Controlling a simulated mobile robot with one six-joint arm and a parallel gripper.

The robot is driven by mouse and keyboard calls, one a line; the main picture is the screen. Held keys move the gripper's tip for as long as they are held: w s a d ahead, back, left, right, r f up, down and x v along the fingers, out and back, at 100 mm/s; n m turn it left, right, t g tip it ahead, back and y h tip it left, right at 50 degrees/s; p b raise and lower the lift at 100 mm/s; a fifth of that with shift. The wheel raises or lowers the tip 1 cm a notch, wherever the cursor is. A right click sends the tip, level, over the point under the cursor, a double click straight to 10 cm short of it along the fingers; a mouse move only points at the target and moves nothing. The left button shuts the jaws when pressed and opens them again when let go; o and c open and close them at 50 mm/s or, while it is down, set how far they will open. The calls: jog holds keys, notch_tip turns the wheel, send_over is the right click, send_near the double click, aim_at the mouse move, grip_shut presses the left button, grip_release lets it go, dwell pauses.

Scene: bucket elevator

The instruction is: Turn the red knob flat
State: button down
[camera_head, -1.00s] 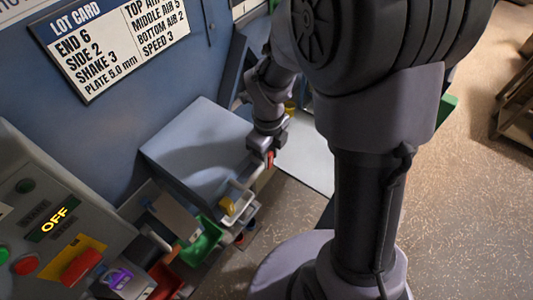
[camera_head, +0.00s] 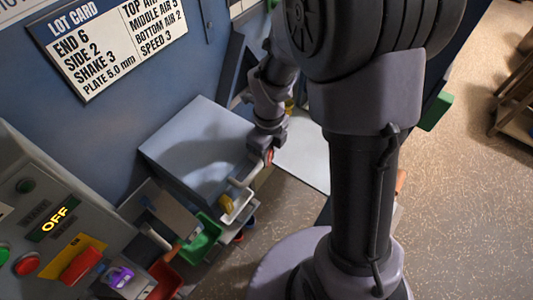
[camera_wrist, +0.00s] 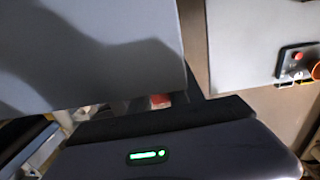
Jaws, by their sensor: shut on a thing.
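My gripper (camera_head: 267,152) is at the right side of a grey box-like housing (camera_head: 200,145), just above a pale handle or bar. It is shut on a small red piece, which I take for the red knob (camera_head: 269,157); only a sliver shows in the head view. In the wrist view a red patch of the knob (camera_wrist: 160,101) shows just past the dark gripper body, below the grey housing (camera_wrist: 90,50). The fingers and most of the knob are hidden, so I cannot tell its exact angle.
A control panel with a red lever (camera_head: 80,265) and a lit OFF display (camera_head: 54,219) stands at the lower left. Green (camera_head: 201,238) and pale (camera_head: 236,207) bins sit below the housing. A small panel with a red button (camera_wrist: 297,56) is at the wrist view's right.

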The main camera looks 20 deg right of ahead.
jog(key=g+y+p, duration=0.1)
jog(key=y+p, duration=0.1)
jog(key=g+y+p, duration=0.1)
jog(key=y+p, duration=0.1)
jog(key=shift+w+d+r+g, duration=0.1)
jog(key=shift+d+r+g, duration=0.05)
jog(key=shift+g, duration=0.25)
jog(key=g+y, duration=0.1)
jog(key=y+p, duration=0.1)
jog(key=g+y+p, duration=0.1)
jog(key=shift+f+g+y, duration=0.25)
jog(key=shift+g+y, duration=0.05)
jog(key=g+y, duration=0.1)
jog(key=g+y+b, duration=0.1)
jog(key=y, duration=0.1)
jog(key=shift+d+f+g+y+b, duration=0.15)
jog(key=shift+f+g+y+b, duration=0.15)
jog(key=shift+f, duration=0.05)
jog(key=shift+g+y+b, duration=0.9)
jog(key=shift+g+y, duration=0.1)
jog(key=shift+y, duration=0.4)
jog(key=c, duration=1.5)
grip_release()
jog(key=shift+r, duration=0.1)
